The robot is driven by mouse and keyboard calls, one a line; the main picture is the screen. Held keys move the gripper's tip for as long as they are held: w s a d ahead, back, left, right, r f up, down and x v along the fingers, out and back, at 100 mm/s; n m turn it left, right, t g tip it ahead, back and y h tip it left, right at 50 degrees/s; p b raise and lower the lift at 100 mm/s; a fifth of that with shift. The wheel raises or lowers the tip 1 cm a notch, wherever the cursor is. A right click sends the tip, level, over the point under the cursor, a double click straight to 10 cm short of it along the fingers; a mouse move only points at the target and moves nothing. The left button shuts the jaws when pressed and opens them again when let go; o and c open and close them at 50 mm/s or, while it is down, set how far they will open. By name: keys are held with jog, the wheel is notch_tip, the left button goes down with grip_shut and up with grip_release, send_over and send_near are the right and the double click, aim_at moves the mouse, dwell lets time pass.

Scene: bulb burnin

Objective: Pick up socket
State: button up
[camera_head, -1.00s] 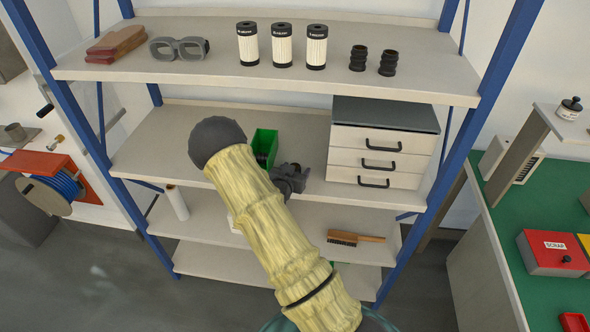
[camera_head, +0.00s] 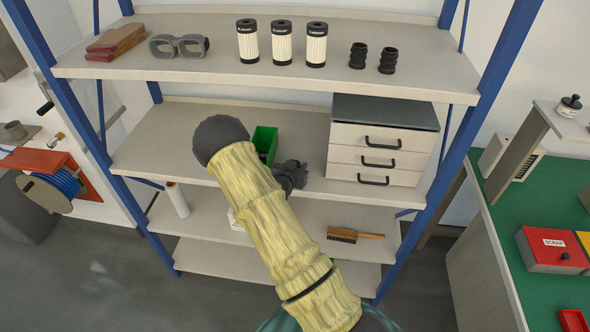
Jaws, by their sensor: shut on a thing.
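My gripper (camera_head: 291,174) is a dark shape just right of my yellow-sleeved arm, in front of the middle shelf. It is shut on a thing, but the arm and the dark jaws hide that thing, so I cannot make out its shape. A green bin (camera_head: 265,138) stands on the middle shelf, just behind and left of the gripper, partly covered by my arm. Dark contents show low in the bin. Two black ribbed cylinders (camera_head: 358,56) stand apart from the gripper on the top shelf; I cannot tell whether they are sockets.
A drawer cabinet (camera_head: 383,142) stands right of the gripper on the middle shelf (camera_head: 165,145). The top shelf (camera_head: 220,72) overhangs it. A brush (camera_head: 355,235) lies lower. Blue posts (camera_head: 435,170) bound the rack. A green-topped bench (camera_head: 535,200) is at right.

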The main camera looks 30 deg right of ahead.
jog(key=shift+r, duration=0.1)
jog(key=shift+w+r, duration=0.1)
jog(key=shift+r, duration=0.15)
notch_tip(320, 180, up, 9)
jog(key=shift+r+b, duration=0.15)
jog(key=shift+b, duration=0.7)
